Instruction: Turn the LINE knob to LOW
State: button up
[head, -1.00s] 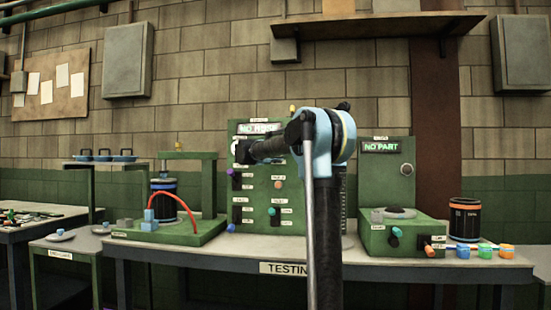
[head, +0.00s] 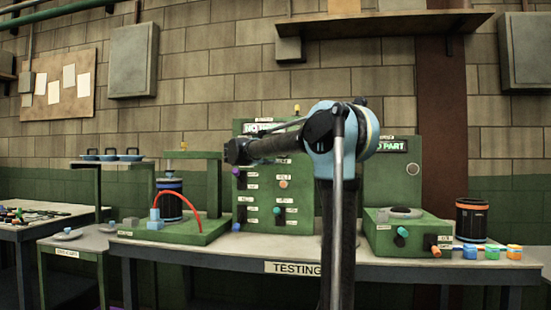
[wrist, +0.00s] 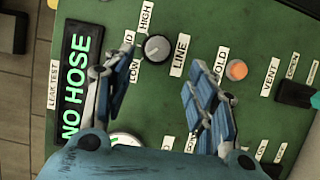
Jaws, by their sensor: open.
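The LINE knob (wrist: 157,48) is a dark round knob on the green leak-test panel (wrist: 230,15) in the wrist view. Its label LINE (wrist: 179,55) is on its right; HIGH (wrist: 147,15), MID and a partly covered LOW label (wrist: 134,70) lie around its left side. I cannot tell surely where the knob points. My gripper (wrist: 160,90) is open and empty, its blue-padded fingers apart, below the knob in the picture and not around it. In the head view, my arm covers part of the panel (head: 258,222); the fingers cannot be made out.
A lit NO HOSE display (wrist: 78,80) is close to the left finger. A second green station (head: 405,230) stands right on the testing bench (head: 230,252).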

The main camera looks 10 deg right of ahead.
jog(key=shift+v, duration=1.4)
